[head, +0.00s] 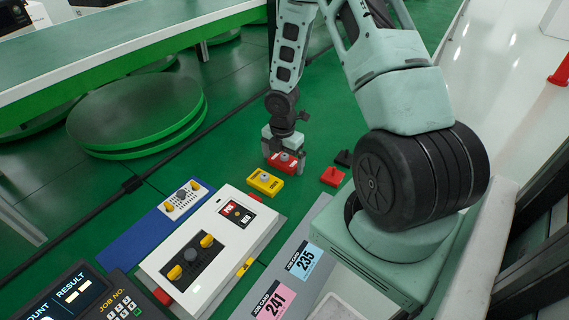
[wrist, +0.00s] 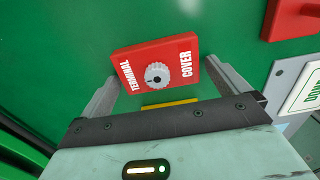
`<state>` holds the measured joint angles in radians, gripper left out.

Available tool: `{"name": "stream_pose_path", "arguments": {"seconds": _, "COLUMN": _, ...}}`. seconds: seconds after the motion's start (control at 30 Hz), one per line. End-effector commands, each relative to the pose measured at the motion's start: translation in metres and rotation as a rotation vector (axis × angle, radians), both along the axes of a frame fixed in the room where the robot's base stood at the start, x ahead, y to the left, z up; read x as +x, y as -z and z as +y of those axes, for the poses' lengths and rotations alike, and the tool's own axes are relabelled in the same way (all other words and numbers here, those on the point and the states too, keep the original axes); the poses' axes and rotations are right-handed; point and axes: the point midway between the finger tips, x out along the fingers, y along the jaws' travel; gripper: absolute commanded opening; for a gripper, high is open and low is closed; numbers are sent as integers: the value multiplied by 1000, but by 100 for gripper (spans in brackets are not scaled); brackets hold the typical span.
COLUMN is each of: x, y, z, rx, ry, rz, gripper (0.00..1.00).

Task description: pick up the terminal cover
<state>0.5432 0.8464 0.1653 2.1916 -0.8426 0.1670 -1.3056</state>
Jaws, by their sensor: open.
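The terminal cover (wrist: 180,57) is a red block with white lettering and a grey ridged knob (wrist: 157,75) on top. In the wrist view it lies between the two fingers of my gripper (wrist: 161,72), slightly turned, and the fingers are apart. In the head view the cover (head: 277,164) shows under my gripper (head: 285,156), with one finger on each side. I cannot tell whether either finger touches it. My gripper is open.
A yellow block (head: 265,181) is close in front of the cover. A red block (head: 332,177) and a black one (head: 344,158) lie to the right. A white panel box (head: 208,270) stands nearer, and a round green turntable (head: 135,105) is at left.

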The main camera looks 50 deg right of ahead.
Motion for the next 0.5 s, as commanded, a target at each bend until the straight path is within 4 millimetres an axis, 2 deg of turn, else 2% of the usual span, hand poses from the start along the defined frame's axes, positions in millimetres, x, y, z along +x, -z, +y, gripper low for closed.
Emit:
{"name": "stream_pose_path", "arguments": {"seconds": 0.2, "x": 0, "y": 1, "z": 0, "rx": 0, "ry": 0, "rz": -1, "gripper": 100}}
{"name": "stream_pose_path", "arguments": {"seconds": 0.23, "x": 0, "y": 1, "z": 0, "rx": 0, "ry": 0, "rz": -1, "gripper": 94}}
{"name": "stream_pose_path", "arguments": {"seconds": 0.3, "x": 0, "y": 0, "z": 0, "rx": 0, "ry": 0, "rz": -1, "gripper": 75}}
{"name": "stream_pose_path", "arguments": {"seconds": 0.37, "x": 0, "y": 0, "z": 0, "rx": 0, "ry": 0, "rz": -1, "gripper": 60}}
{"name": "stream_pose_path", "arguments": {"seconds": 0.5, "x": 1, "y": 0, "z": 0, "rx": 0, "ry": 0, "rz": -1, "gripper": 60}}
